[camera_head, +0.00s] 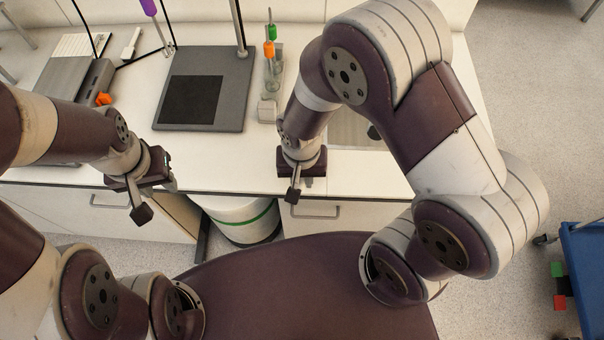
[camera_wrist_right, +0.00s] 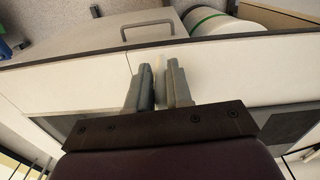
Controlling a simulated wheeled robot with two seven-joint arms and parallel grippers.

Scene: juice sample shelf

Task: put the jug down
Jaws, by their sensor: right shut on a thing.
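My right gripper (camera_head: 293,190) is over the front edge of the white bench. In the right wrist view its two grey fingers (camera_wrist_right: 160,84) are close together, shut on a narrow pale piece of the jug (camera_wrist_right: 160,62). The rest of the jug is hidden, so its tilt and contents cannot be told. My left gripper (camera_head: 156,198) is in front of the bench edge at the left. Its fingers look apart, with nothing between them.
The bench (camera_head: 225,165) has a bare strip along its front. A grey stand base (camera_head: 228,112) is at its middle, with a small rack (camera_head: 267,110) holding orange- and green-topped items to the right. A green-banded bin (camera_head: 240,218) stands below. A blue cart (camera_head: 585,265) is far right.

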